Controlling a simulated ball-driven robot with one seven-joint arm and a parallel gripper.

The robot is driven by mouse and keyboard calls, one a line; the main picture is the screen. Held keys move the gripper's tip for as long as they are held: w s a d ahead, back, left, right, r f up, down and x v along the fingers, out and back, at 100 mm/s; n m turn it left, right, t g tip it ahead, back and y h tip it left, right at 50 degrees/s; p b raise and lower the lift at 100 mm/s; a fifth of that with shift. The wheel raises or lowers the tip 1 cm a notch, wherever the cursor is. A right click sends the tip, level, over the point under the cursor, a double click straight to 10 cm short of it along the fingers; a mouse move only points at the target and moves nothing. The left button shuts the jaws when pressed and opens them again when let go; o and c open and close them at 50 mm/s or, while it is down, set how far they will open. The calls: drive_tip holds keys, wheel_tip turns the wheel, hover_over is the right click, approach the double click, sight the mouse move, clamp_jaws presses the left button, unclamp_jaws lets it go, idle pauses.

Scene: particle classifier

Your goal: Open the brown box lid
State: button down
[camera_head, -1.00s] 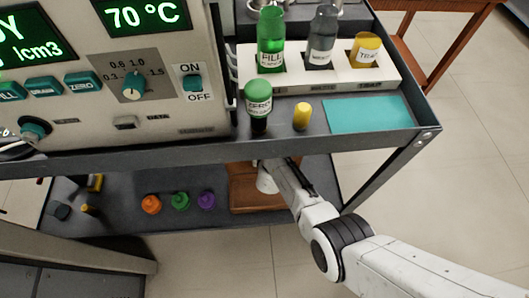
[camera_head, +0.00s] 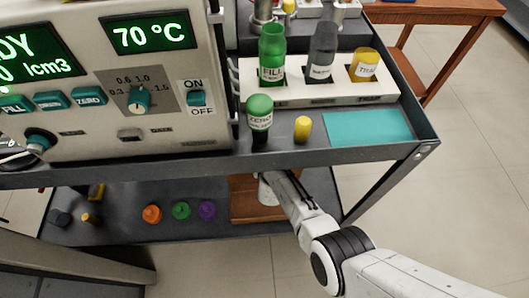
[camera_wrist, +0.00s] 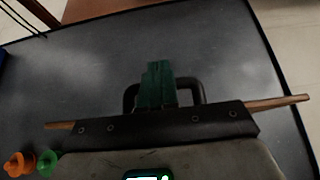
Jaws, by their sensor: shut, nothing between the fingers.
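The brown box (camera_head: 242,203) sits on the lower shelf, below the right part of the upper tray, partly hidden by my arm and the tray edge. In the wrist view, narrow strips of brown wood (camera_wrist: 280,103) show on both sides of my gripper's dark body. My gripper (camera_wrist: 158,70) has its green fingers together and empty, pointing beyond the wood over the grey shelf. In the head view my wrist is at the box, with the fingertips hidden. Whether the fingers touch the lid, and how far the lid is open, I cannot tell.
Orange (camera_head: 152,213), green (camera_head: 181,210) and purple (camera_head: 207,209) small containers stand left of the box. The lower shelf (camera_wrist: 225,60) is bare around my fingertips. The upper tray's edge (camera_head: 330,157) hangs above my arm. A machine (camera_head: 110,80) stands on the tray.

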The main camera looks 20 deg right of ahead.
drive_tip(key=p+v, duration=0.6)
drive_tip(key=v, duration=0.3)
drive_tip(key=shift+s+p, duration=0.15)
drive_tip(key=shift+p, duration=0.15)
